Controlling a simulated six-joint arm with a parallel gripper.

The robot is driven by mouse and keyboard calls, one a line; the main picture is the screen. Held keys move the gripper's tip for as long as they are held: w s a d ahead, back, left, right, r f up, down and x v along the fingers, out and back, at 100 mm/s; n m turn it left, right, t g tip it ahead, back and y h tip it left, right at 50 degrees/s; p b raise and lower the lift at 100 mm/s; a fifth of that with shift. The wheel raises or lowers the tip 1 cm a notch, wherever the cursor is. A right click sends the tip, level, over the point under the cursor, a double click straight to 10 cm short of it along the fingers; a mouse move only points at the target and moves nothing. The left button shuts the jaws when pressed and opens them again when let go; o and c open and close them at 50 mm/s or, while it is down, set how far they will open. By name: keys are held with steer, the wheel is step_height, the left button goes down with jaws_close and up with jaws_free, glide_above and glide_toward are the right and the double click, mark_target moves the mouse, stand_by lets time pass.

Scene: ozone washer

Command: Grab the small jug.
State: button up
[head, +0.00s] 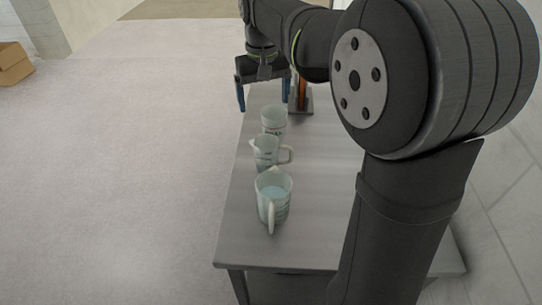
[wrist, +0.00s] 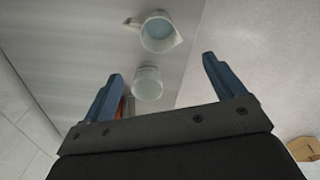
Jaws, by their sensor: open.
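Three pale, translucent measuring jugs stand upright in a row on the grey table (head: 321,225). The farthest, and smallest-looking, is the small jug (head: 274,121). The middle jug (head: 265,152) has its handle to the right, and the largest jug (head: 274,196) is nearest, holding bluish liquid. My gripper (head: 263,94) is open and empty at the far end of the table, above and beyond the small jug, touching none. In the wrist view, the small jug (wrist: 147,82) shows between the blue fingers (wrist: 163,68), closer to the left one. The middle jug (wrist: 158,31) lies beyond it.
An orange-brown upright thing on a dark base (head: 300,105) stands right of my gripper, partly hidden by my arm. My arm covers much of the table's right side. A cardboard box (head: 14,65) lies on the floor far left. The floor left of the table is clear.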

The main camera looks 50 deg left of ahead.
steer(key=n, duration=0.5)
glide_toward(267, 147)
steer(key=shift+s+d+f, duration=1.05)
steer(key=shift+s+d, duration=0.05)
steer(key=shift+s, duration=0.1)
steer(key=shift+w+d+f, duration=0.1)
steer(key=shift+w+f, duration=0.05)
steer(key=shift+f, duration=1.15)
steer(key=shift+w+f, duration=0.15)
steer(key=shift+f, duration=1.15)
steer(key=c, duration=1.1)
steer(key=shift+r, duration=0.25)
